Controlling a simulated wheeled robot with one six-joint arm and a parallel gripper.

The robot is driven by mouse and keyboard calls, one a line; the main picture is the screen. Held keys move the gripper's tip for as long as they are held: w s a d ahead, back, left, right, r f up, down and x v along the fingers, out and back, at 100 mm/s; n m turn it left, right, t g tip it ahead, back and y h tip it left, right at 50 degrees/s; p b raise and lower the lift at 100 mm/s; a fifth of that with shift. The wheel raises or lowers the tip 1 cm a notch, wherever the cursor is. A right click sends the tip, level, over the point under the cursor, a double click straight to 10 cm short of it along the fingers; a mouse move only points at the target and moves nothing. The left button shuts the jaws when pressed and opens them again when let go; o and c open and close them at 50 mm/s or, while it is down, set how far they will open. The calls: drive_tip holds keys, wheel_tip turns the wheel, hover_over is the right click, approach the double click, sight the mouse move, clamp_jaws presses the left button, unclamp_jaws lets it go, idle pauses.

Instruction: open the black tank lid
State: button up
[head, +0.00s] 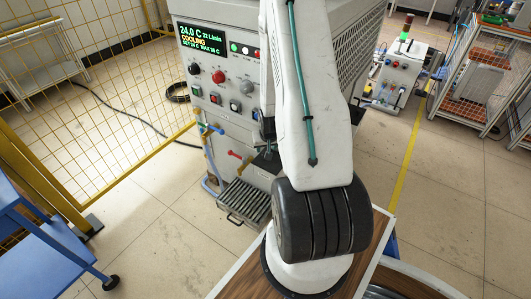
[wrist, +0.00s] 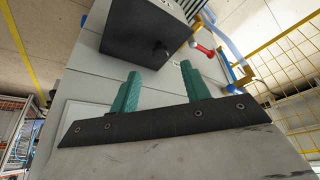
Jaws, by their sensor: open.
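The black tank lid (wrist: 140,28) shows in the wrist view as a dark box-like cover with a small round black knob (wrist: 160,53) on its near face. It stands out from the pale cabinet front. My gripper (wrist: 160,66) has two green fingers spread apart, with nothing between them. The knob lies just beyond the fingertips, roughly between them, and looks apart from both. In the head view, a dark shape (head: 266,160) shows at the left edge of my arm, low on the cabinet; my arm hides much of that area.
The heater cabinet (head: 221,83) has a lit display and knobs. A red-handled valve (wrist: 205,50) and blue hose (wrist: 228,38) sit right of the lid. A grated drip tray (head: 244,201) juts out below. A yellow mesh fence (head: 125,60) stands left; the floor between is mostly clear.

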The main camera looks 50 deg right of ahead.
drive_tip(key=x, duration=0.5)
drive_tip(key=shift+w+f, duration=0.2)
drive_tip(key=shift+f, duration=0.2)
clamp_jaws()
